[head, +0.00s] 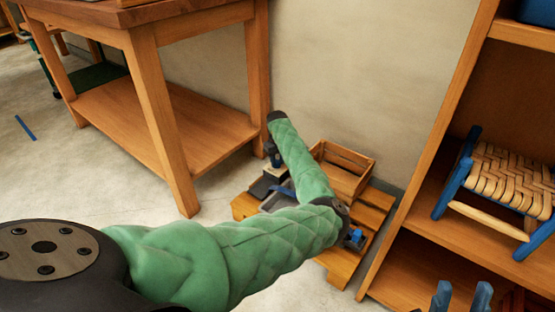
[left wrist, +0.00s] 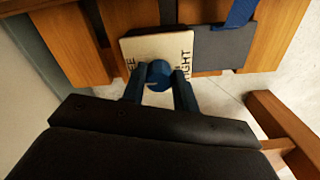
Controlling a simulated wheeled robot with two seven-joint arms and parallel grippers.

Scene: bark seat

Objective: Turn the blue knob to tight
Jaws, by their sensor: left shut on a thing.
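The blue knob (left wrist: 158,73) sits on a cream plate (left wrist: 140,46) in the left wrist view. TIGHT is printed on the plate to the right of the knob; letters ending in EE show on the left. My left gripper (left wrist: 158,92) has its blue fingers on both sides of the knob and is shut on it. In the head view my left gripper (head: 274,158) reaches down over the low wooden platform; the knob is hidden there. Which mark the knob points to cannot be told. My right gripper (head: 461,298) is open and empty at the bottom right.
A wooden crate (head: 345,172) stands on the slatted platform (head: 372,205), close to my left forearm. A wooden workbench (head: 160,110) is on the left. A shelf (head: 425,210) with a woven-seat stool (head: 505,180) is on the right. The floor at left is mostly clear.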

